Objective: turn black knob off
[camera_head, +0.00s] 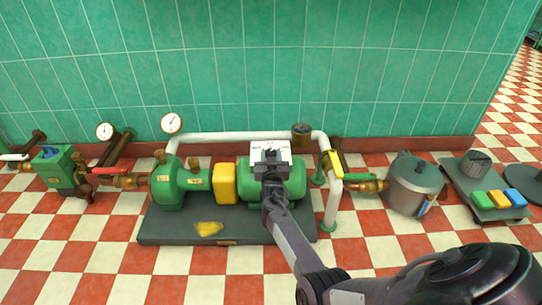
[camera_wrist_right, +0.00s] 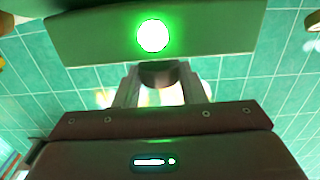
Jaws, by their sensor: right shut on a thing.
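The dark knob (camera_wrist_right: 158,72) shows in the wrist view between the two pale fingers of my right gripper (camera_wrist_right: 160,88), which is shut on it. It sits just below a glowing green lamp (camera_wrist_right: 153,36) on a green housing (camera_wrist_right: 85,38). In the head view my right gripper (camera_head: 270,156) is at the top of the green motor (camera_head: 297,182), by a pale box (camera_head: 284,147); there the gripper hides the knob. The knob's turned position cannot be read. My left gripper is not in view.
A white pipe (camera_head: 235,137) runs behind the motor. A yellow guard (camera_head: 225,183) and green pump (camera_head: 168,188) stand left of it on a dark base (camera_head: 160,228). A grey pot (camera_head: 413,185) and a panel with coloured buttons and a dark dial (camera_head: 478,160) are at right.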

